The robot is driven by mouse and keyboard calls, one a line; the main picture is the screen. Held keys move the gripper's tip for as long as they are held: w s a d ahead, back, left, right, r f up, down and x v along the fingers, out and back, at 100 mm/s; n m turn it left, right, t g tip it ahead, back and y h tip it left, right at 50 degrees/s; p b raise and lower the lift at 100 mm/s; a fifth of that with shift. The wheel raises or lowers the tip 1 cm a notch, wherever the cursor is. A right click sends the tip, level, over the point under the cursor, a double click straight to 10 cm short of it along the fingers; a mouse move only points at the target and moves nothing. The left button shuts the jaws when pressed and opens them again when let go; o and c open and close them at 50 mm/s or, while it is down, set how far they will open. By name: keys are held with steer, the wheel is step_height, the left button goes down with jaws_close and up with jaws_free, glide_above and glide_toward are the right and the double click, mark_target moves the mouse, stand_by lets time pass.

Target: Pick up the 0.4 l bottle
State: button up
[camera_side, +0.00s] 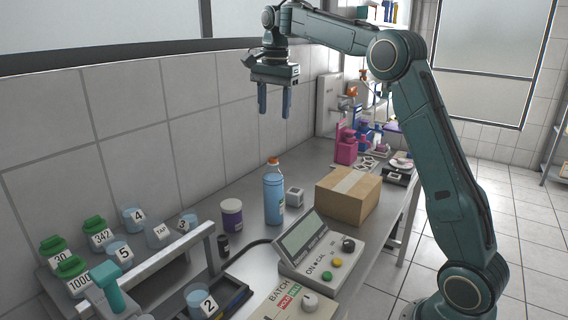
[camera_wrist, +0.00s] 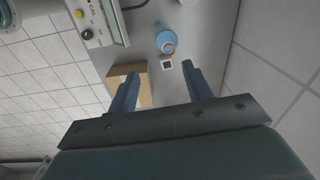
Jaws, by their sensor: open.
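A light-blue bottle with an orange cap (camera_side: 274,199) stands upright on the grey bench in the side view. I cannot read a volume on it. In the wrist view the same bottle (camera_wrist: 166,38) shows from above, beyond my fingertips. My gripper (camera_side: 274,112) hangs well above the bench, fingers pointing down, roughly above the bottle in the side picture. Its two fingers are apart with nothing between them, also in the wrist view (camera_wrist: 160,72). Numbered containers, including one marked 4 (camera_side: 134,219), stand at the left; none shows a readable 0.4 l mark.
A white cube (camera_side: 295,196) and a cardboard box (camera_side: 348,199) stand right of the bottle. A purple-and-white jar (camera_side: 232,217) stands left of it. A control console (camera_side: 318,250) is in front. A tiled wall (camera_side: 180,125) rises behind the bench.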

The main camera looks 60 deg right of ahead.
mark_target(273, 157)
steer(key=shift+w+d+f+m+g, duration=0.15)
steer(key=shift+w+d+f+m, duration=0.45)
steer(key=shift+d, duration=0.1)
steer(key=shift+w+d+f+m+g, duration=0.15)
steer(key=shift+w+d+f+m, duration=0.4)
steer(key=shift+d, duration=0.15)
steer(key=shift+f, duration=0.1)
steer(key=shift+f, duration=4.15)
steer(key=shift+f, duration=0.15)
steer(key=shift+w+f, duration=0.15)
steer(key=shift+f, duration=2.3)
jaws_close()
